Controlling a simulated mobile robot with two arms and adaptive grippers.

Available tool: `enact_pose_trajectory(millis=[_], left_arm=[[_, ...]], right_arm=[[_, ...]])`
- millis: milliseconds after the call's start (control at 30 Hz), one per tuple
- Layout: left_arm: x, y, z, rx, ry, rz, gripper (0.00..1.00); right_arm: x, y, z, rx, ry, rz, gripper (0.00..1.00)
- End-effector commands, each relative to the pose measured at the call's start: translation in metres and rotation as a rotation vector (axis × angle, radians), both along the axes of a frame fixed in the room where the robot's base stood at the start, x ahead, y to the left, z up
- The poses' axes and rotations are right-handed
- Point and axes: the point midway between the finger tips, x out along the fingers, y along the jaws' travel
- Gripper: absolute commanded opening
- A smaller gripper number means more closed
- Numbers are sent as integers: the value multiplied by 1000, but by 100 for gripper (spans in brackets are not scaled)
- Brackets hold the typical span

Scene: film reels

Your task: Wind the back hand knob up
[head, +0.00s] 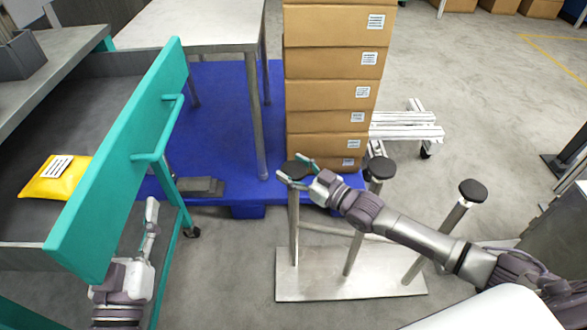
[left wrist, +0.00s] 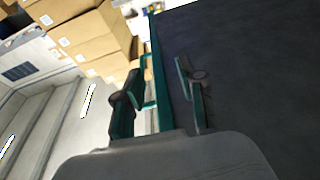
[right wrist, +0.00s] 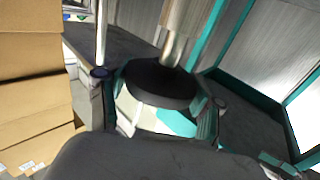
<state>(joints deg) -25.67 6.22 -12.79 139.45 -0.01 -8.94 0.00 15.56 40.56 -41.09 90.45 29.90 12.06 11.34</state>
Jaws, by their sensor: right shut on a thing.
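A metal stand (head: 350,285) on the floor carries three upright posts with black round knobs. The leftmost knob (head: 297,169) sits between the fingers of my right gripper (head: 291,171), which is shut on it. In the right wrist view the black knob (right wrist: 158,85) fills the space between the fingers, with its metal post beyond. The middle knob (head: 380,168) and right knob (head: 473,190) are untouched by grippers. My left gripper (head: 150,225) is open and empty beside the teal cart panel; its spread fingers show in the left wrist view (left wrist: 160,90).
A teal-framed cart (head: 125,160) with a yellow parcel (head: 55,178) is at left. A stack of cardboard boxes (head: 330,90) stands on a blue pallet (head: 220,130) behind the stand. Grey floor is clear between cart and stand.

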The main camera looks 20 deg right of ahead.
Motion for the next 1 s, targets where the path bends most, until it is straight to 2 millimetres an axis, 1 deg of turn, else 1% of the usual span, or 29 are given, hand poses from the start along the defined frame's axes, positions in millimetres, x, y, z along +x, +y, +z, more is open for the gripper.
enact_pose_trajectory(millis=[33, 167, 467, 567, 667, 1000], left_arm=[[0, 0, 0, 0, 0, 0, 40], [0, 0, -1, 0, 1, 0, 40], [0, 0, 0, 0, 1, 0, 40], [0, 0, 0, -1, -1, -1, 40], [0, 0, 0, -1, 0, 0, 40], [0, 0, 0, 0, 1, 0, 40]], right_arm=[[-1, 0, -4, -4, 8, 0, 71], [-1, 0, -3, -2, 6, 0, 92], [-1, 0, -1, -2, 3, 0, 92], [-4, -2, -2, -2, 3, 0, 92], [-14, -9, -2, -3, 4, -1, 92], [-74, -48, -3, -4, 7, 0, 92]])
